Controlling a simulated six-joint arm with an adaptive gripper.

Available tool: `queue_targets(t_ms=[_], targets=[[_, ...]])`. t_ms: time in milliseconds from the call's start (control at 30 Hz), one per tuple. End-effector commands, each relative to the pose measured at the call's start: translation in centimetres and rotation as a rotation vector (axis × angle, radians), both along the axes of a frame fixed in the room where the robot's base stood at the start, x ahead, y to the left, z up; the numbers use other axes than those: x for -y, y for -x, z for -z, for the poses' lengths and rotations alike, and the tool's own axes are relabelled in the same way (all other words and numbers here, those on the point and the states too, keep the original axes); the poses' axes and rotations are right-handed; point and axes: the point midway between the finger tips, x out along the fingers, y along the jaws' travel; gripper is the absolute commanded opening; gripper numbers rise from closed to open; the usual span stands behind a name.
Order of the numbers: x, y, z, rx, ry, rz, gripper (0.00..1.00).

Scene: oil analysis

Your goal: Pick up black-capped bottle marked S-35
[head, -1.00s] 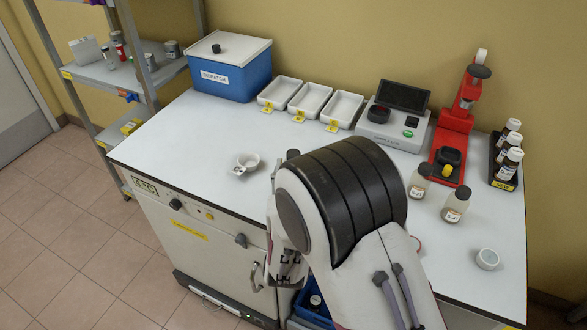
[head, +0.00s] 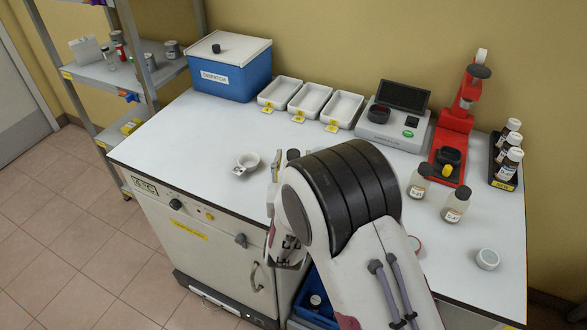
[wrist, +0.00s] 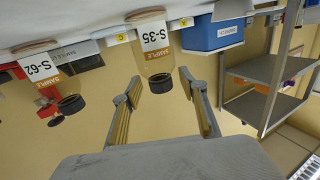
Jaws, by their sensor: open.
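The black-capped bottle marked S-35 (wrist: 152,45) shows upside down in the wrist view, clear with a white SAMPLE label. My gripper (wrist: 160,78) is open, with one finger on each side of the lower picture. In the head view my arm covers most of the gripper and I cannot read S-35; a dark cap (head: 293,154) peeks out behind the arm.
Two other capped bottles (head: 455,205) stand right of my arm. A red press (head: 453,135), a rack of dark bottles (head: 505,183), an analyser (head: 393,130), white trays (head: 308,100) and a blue dispatch box (head: 228,82) line the back.

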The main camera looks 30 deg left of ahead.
Motion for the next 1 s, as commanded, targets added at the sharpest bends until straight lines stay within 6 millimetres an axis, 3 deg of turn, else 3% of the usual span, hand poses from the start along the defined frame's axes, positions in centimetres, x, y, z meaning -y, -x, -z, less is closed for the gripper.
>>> queue_targets(t_ms=[67,233,667,1000], targets=[[0.0,0.0,0.0,0.0,0.0,0.0,0.43],[0.0,0.0,0.0,0.0,0.0,0.0,0.0],[0.0,0.0,-0.3,0.001,0.0,0.0,0.0],[0.0,0.0,-2.5,0.003,-0.003,0.0,0.0]])
